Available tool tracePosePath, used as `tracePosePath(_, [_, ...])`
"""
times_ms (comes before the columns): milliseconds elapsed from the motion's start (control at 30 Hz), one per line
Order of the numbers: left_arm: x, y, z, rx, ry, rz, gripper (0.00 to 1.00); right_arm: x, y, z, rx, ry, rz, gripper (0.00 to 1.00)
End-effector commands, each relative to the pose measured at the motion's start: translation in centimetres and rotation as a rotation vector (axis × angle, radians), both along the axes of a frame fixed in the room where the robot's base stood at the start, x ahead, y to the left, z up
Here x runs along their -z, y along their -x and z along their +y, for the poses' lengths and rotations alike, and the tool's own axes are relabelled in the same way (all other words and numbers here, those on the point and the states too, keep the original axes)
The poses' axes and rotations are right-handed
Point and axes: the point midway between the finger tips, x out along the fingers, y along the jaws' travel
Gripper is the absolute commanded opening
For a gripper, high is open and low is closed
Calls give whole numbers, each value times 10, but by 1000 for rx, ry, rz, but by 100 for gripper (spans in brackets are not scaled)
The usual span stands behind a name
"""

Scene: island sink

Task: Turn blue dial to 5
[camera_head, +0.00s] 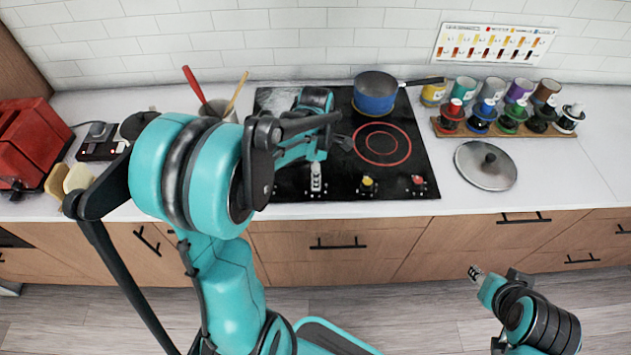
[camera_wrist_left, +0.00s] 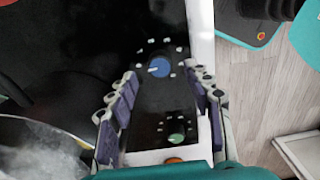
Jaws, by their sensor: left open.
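The blue dial (camera_wrist_left: 159,67) sits on the dark control strip in the left wrist view, with small white marks around it. Its white pointer faces left in that view; the marks are too small to read. My left gripper (camera_wrist_left: 164,76) is open, with one finger on each side of the strip and the blue dial between the fingertips. I cannot tell whether they touch it. In the head view my left gripper (camera_head: 317,167) is over the cooktop's front edge, and I cannot make out the blue dial. My right gripper (camera_head: 475,272) is low, away from the counter; its jaw state is unclear.
Yellow (camera_head: 367,182) and red (camera_head: 417,181) dials line the cooktop (camera_head: 425,160). A blue pot (camera_head: 375,95) stands behind; a lid (camera_head: 486,167) lies right.

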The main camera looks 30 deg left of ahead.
Motion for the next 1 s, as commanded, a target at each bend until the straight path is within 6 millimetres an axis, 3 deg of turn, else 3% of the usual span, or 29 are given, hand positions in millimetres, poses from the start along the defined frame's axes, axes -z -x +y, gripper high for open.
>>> tracePosePath(33, [11,0,0,1,0,0,51,5,0,0,0,0,0,40])
tracePosePath(200, [31,0,0,2,-1,-1,51,11,0,0,0,0,0,40])
tracePosePath(567, [36,0,0,2,-1,-1,51,12,0,0,0,0,0,40])
tracePosePath(767, [36,0,0,2,-1,-1,1,12,0,0,0,0,0,40])
tracePosePath(1000, [36,0,0,9,-1,-1,1,12,0,0,0,0,0,40])
